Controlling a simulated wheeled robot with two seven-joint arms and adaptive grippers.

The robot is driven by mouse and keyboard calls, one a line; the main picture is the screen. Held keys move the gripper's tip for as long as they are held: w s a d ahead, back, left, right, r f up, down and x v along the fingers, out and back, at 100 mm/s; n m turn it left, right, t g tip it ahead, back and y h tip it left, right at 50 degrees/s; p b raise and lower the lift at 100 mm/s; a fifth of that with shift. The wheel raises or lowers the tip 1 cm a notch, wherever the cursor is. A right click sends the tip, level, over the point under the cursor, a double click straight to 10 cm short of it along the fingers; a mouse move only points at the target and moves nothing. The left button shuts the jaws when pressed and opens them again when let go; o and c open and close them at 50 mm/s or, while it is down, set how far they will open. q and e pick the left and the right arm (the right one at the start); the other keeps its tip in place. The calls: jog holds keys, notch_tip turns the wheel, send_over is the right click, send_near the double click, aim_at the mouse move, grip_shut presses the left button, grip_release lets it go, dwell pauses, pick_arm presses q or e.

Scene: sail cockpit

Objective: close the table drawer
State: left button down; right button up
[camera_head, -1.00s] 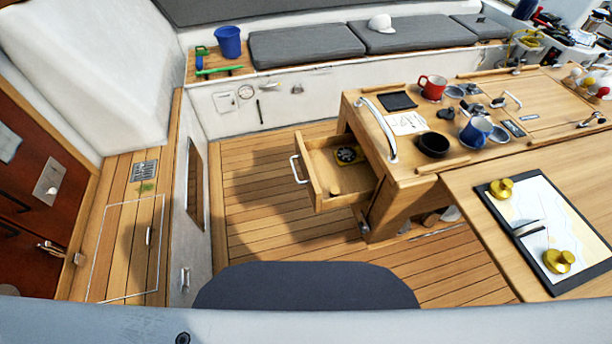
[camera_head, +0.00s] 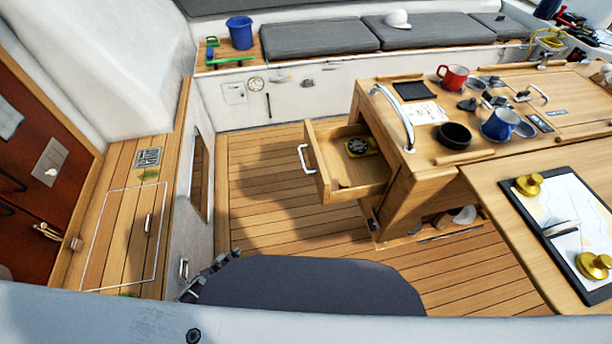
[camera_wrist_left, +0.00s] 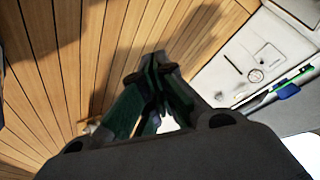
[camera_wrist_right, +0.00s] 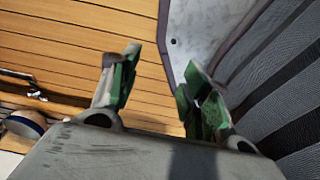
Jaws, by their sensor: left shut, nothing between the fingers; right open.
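The table drawer (camera_head: 325,188) stands pulled out from the left end of the wooden table (camera_head: 425,165). Its white handle (camera_head: 303,159) faces left, and a small dark and yellow object (camera_head: 358,147) lies inside. My left gripper (camera_head: 228,262) shows at the lower left of the head view, low and apart from the drawer. In the left wrist view its fingers (camera_wrist_left: 155,68) are together and hold nothing, with deck planks behind them. My right gripper (camera_wrist_right: 160,80) is open and empty in the right wrist view. It is not visible in the head view.
A red mug (camera_head: 453,77), a blue mug (camera_head: 500,124) and a dark bowl (camera_head: 454,135) stand on the table. A metal rail (camera_head: 398,118) rises at its left end. A chart board (camera_head: 575,240) lies at the right. The plank floor left of the drawer is clear.

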pick_arm(q)
jog(key=w+d+r+m+t+h+b, duration=0.3)
jog(key=w+r+m+h+b, duration=0.15)
jog(key=w+r, duration=0.65)
jog(key=w+d+r+m+t+h+b, duration=0.2)
jog(key=w+d+r+m+h+b, duration=0.3)
jog(key=w+r, duration=0.6)
pick_arm(e)
jog(key=w+a+r, duration=0.3)
jog(key=w, duration=0.7)
pick_arm(q)
jog(key=s+d+r+m+g+h+b, duration=0.3)
jog(key=d+r+m+g+b, duration=0.1)
jog(key=r+m, duration=0.3)
jog(key=s+d+r+m+g+h+b, duration=0.3)
jog(key=d+r+m+g+h+b, duration=0.1)
jog(key=r+m, duration=0.3)
jog(key=shift+s+d+r+m+g+b, duration=0.2)
jog(key=shift+r+m+g+b, duration=0.15)
jog(key=shift+m, duration=0.8)
pick_arm(e)
jog(key=w+a+r, duration=0.2)
jog(key=w+r, duration=0.2)
jog(key=r, duration=0.5)
jog(key=shift+a+r+t+y, duration=0.15)
jog(key=shift+r+t+y, duration=0.15)
jog(key=shift+r+y, duration=0.1)
pick_arm(q)
jog(key=shift+f, duration=0.1)
